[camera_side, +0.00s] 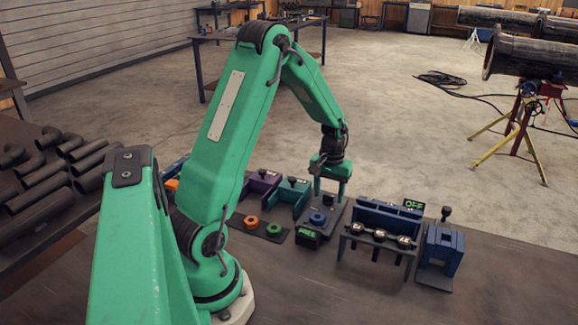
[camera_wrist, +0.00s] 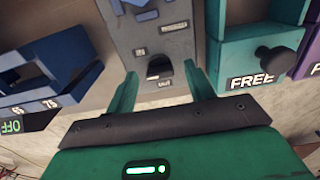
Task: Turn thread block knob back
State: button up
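The grey block (camera_side: 334,214) stands in the middle of the row on the bench, with a blue ring (camera_side: 317,218) on it. The wrist view shows the same grey face (camera_wrist: 157,38), with small labels that I cannot read surely and a short black knob (camera_wrist: 160,66). I cannot tell for sure that this is the thread block. My gripper (camera_side: 331,192) points down over the block. In the wrist view, its two green fingers are apart, one on each side of the black knob, with visible gaps. I cannot tell the knob's exact turn.
A teal box (camera_wrist: 262,52) marked FREE with a black knob sits beside the block; a purple box (camera_side: 262,183) is further left. A blue rack (camera_side: 387,215) with an OFF sign (camera_side: 413,204) and a blue stand (camera_side: 441,250) are right. Orange and green rings lie left.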

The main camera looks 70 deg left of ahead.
aim_at(329, 195)
dwell(0.3)
jog(key=shift+r, duration=3.85)
